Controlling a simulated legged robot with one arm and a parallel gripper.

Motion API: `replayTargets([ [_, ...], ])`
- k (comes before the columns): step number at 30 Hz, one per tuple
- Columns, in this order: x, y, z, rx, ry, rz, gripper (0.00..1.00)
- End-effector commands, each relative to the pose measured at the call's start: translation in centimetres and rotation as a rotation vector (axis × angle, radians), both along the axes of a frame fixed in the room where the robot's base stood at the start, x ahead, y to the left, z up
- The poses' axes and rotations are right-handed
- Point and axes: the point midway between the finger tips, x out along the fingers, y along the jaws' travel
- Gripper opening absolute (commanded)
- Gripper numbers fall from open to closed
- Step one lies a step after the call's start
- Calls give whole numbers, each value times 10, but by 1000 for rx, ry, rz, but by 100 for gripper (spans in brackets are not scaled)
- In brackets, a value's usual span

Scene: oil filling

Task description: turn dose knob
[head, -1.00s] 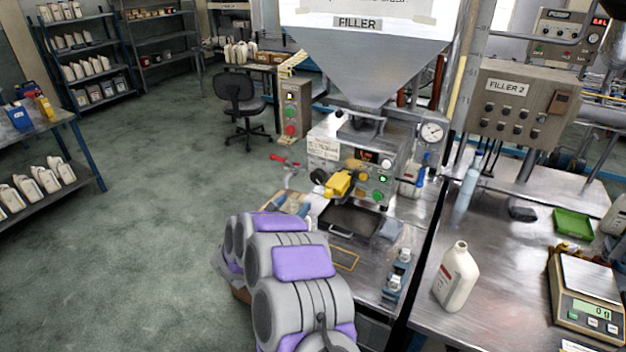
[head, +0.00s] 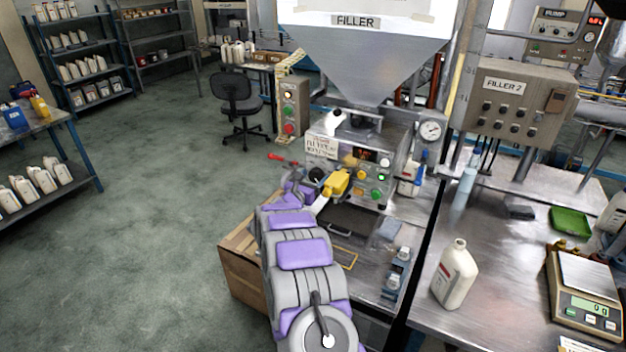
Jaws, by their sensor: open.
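The filler machine (head: 350,145) is a metal box under the large hopper, with a red-digit display and several coloured buttons on its front. A dark round knob (head: 317,174), which looks like the dose knob, sticks out at its lower left. A yellow fitting (head: 337,182) is just right of the knob. My purple and grey arm reaches up from the bottom of the picture. My gripper (head: 303,186) is open, close to the knob on its left and lower side. The fingers are small and partly hidden, and I cannot tell whether they touch the knob.
A red-handled lever (head: 278,157) is just behind my gripper. A dark tray (head: 353,219) sits below the yellow fitting. A cardboard box (head: 243,265) stands left of my arm. A white bottle (head: 455,274) and a scale (head: 583,292) are on the right bench.

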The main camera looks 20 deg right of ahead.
Motion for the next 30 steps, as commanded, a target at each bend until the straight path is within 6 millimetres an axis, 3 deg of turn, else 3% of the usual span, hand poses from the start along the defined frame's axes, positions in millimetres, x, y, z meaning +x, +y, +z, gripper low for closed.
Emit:
replayTargets([
  [8,1,-3,0,2,0,0,78],
  [25,1,-3,0,3,0,0,25],
  [30,1,-2,0,-1,4,0,24],
])
